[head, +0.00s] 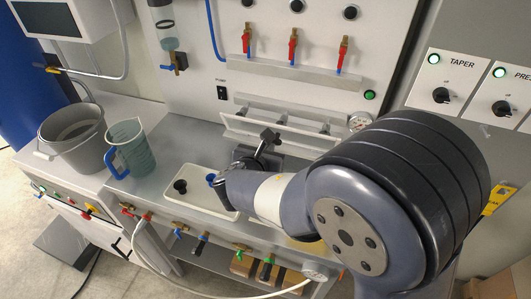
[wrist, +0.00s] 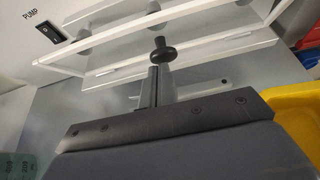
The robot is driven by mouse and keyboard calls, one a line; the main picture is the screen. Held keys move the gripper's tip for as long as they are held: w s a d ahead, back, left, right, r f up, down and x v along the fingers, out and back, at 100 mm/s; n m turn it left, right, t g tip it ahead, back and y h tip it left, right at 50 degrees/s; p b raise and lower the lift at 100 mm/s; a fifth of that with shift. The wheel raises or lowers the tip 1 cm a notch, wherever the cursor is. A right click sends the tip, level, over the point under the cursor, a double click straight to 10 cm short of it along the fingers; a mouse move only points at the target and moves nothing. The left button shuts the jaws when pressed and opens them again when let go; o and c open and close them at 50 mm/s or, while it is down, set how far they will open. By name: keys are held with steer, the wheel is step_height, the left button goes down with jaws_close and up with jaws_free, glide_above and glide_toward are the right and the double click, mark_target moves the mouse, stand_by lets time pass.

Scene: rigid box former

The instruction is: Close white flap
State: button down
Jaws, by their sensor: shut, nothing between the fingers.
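The white flap (head: 250,126) is a long pale panel along the front of a low fixture at the back of the grey bench, under the wall panel. It stands out from the fixture, with a gap behind it. In the wrist view the flap (wrist: 215,42) runs slantwise across the upper part, with grey rounded parts beyond it. My gripper (head: 268,137) is shut and empty, close in front of the flap's middle. In the wrist view its narrow fingers (wrist: 160,82) point toward the flap, with a dark round knob at their end. I cannot tell whether they touch it.
A white tray (head: 200,207) with a black knob-shaped part (head: 180,186) lies on the bench near my arm. A measuring jug (head: 130,150) and grey bucket (head: 73,133) stand at the left.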

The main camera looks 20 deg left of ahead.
mark_target(275, 132)
steer(key=shift+w+a+r+g+p, duration=0.1)
steer(key=shift+w+r+g+p, duration=0.45)
steer(key=shift+p, duration=0.85)
steer(key=shift+w+a+r+g+p, duration=0.1)
steer(key=shift+w+r+g+p, duration=0.15)
steer(key=shift+w+r+p, duration=0.85)
steer(key=shift+s+f, duration=0.2)
steer(key=shift+s, duration=0.2)
steer(key=shift+s, duration=0.15)
